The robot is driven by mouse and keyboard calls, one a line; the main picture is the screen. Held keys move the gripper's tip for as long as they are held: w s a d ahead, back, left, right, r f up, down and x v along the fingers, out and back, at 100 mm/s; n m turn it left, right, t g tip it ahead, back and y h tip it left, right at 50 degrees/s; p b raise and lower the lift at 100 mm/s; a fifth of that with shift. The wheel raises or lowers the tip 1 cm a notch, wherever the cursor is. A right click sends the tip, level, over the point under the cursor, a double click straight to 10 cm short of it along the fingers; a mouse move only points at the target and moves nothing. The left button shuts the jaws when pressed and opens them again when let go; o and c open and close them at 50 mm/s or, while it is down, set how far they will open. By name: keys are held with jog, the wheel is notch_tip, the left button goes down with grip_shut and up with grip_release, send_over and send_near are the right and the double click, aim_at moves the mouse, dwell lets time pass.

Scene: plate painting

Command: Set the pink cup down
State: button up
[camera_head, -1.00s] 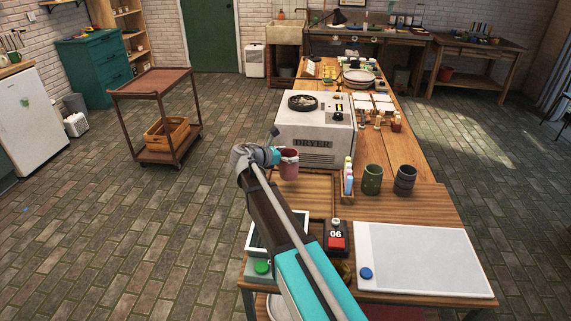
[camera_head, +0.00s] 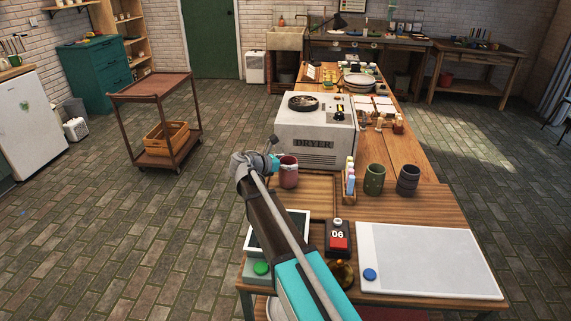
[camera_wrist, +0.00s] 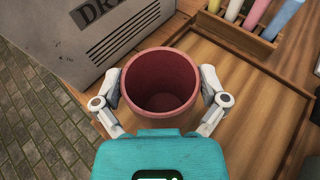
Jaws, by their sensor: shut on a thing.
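The pink cup (camera_head: 289,172) is upright at the left edge of the wooden table (camera_head: 430,200), in front of the dryer. In the wrist view the cup (camera_wrist: 161,82) shows its open mouth and empty inside. My gripper (camera_wrist: 163,88) has one finger on each side of the cup and is shut on it. In the head view my gripper (camera_head: 270,163) reaches the cup from the left. The cup's base is hidden in the wrist view, and I cannot tell whether it touches the table.
The dryer (camera_head: 315,130) stands just behind the cup. A tray of coloured bottles (camera_head: 349,182), a green cup (camera_head: 374,180) and a dark cup (camera_head: 407,180) stand to the right. A white board (camera_head: 430,260) lies at the front right. A wooden tray surface (camera_wrist: 225,110) is right of the cup.

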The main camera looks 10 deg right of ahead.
jog(key=shift+f, duration=0.1)
jog(key=o, duration=1)
jog(key=shift+c, duration=0.2)
jog(key=shift+r, duration=0.2)
jog(key=p+v, duration=0.3)
jog(key=v, duration=0.9)
jog(key=shift+p, duration=0.3)
